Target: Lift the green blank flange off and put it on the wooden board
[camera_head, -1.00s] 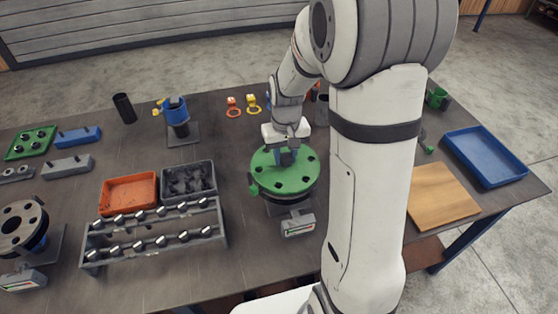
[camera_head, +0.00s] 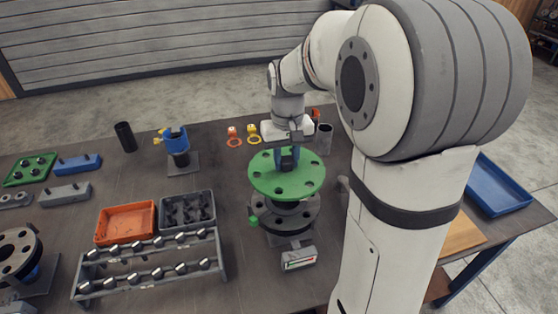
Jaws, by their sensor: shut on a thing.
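The green blank flange (camera_head: 267,181) is a round disc with several bolt holes. My gripper (camera_head: 288,158) is above its middle and shut on its dark blue centre handle. The flange hangs roughly level, raised above the dark grey pipe flange (camera_head: 303,219) on its stand, with a dark gap between them. The wooden board (camera_head: 461,236) lies at the right of the table, mostly hidden behind my arm.
A blue tray (camera_head: 503,196) lies at the far right, partly behind my arm. A bolt rack (camera_head: 150,265), an orange bin (camera_head: 126,222) and a grey bin (camera_head: 188,211) stand to the left. Orange and yellow tags (camera_head: 243,136) lie behind the flange.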

